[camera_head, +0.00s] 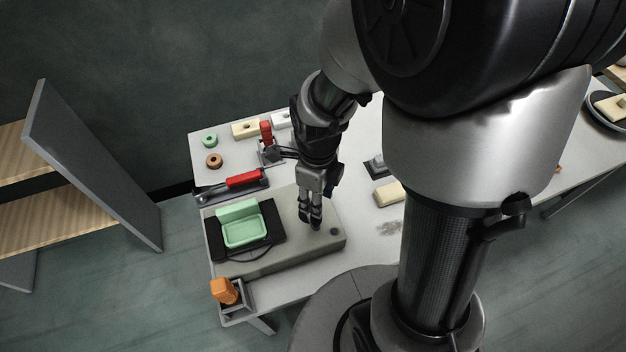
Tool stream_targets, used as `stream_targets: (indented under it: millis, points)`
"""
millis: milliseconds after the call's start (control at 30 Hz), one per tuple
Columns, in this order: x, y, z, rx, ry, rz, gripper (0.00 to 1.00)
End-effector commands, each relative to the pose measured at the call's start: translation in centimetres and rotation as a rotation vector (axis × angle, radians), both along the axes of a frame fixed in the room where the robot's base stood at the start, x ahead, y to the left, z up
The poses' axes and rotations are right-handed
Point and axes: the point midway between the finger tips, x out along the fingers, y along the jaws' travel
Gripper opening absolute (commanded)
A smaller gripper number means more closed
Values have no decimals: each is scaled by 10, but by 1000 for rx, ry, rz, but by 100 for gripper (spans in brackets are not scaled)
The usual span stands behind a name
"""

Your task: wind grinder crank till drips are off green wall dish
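The green wall dish (243,226) sits on a black pad (270,217) on the left part of a long grey grinder body (290,249). Its raised back plate is toward the far side, and its recess faces up. Any drips on it are too small to make out. My gripper (311,222) points down over the right part of the grinder body, to the right of the dish and apart from it. Its fingers are close together. The crank cannot be made out; it may be hidden by the fingers. I cannot tell whether they hold anything.
A red-handled tool (243,180) lies behind the grinder, with a red-handled clamp (266,133) farther back. An orange block (224,290) stands in a grey holder at the front left corner. A cream block (388,194) lies right of my gripper. A shelf (60,219) stands left.

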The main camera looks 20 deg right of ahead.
Motion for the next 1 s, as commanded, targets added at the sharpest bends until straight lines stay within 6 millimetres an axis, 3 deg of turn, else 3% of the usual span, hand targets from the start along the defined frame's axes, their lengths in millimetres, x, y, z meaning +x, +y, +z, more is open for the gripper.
stream_targets:
  millis: [733, 1000]
  points:
    - [0, 0, -78, 0, 1, 2, 37]
    - [0, 0, -77, 0, 0, 2, 37]
